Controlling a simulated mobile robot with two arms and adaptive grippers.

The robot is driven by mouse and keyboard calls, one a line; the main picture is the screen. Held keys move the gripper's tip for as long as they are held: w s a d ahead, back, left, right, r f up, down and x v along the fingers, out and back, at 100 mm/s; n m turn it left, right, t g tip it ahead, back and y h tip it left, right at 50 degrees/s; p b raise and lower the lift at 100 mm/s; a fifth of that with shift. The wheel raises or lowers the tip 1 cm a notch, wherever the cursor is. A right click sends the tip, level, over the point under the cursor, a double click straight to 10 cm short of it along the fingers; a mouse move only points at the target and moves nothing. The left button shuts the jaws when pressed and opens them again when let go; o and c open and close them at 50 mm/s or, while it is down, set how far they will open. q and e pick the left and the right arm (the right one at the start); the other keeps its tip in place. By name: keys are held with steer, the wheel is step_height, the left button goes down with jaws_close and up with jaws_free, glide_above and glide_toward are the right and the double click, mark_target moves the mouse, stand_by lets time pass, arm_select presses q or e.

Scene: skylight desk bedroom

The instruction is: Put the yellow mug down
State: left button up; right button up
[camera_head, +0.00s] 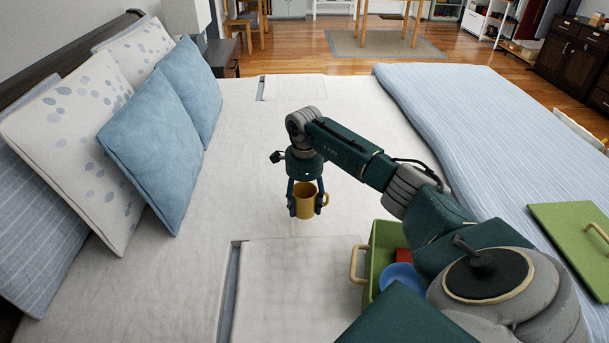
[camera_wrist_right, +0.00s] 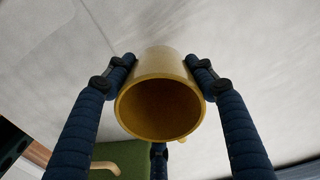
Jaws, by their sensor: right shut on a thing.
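The yellow mug (camera_head: 305,201) is held by my right gripper (camera_head: 306,205), over the white bed in the head view. The fingers are on either side of the mug, and it looks upright. My left gripper is not in view.
The bed (camera_head: 258,130) has clear white surface around the mug. Blue pillows (camera_head: 155,140) lean at the left. A green box (camera_head: 388,234) with a blue bowl (camera_head: 400,276) and a red thing (camera_head: 403,255) stands at lower right. A green lid (camera_head: 570,225) lies far right.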

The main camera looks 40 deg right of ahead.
step_height(320, 180, down, 4)
steer(key=b, duration=0.3)
steer(key=shift+f, duration=0.15)
steer(key=shift+f, duration=0.15)
steer(key=o, duration=1.4)
steer(key=shift+c, duration=0.2)
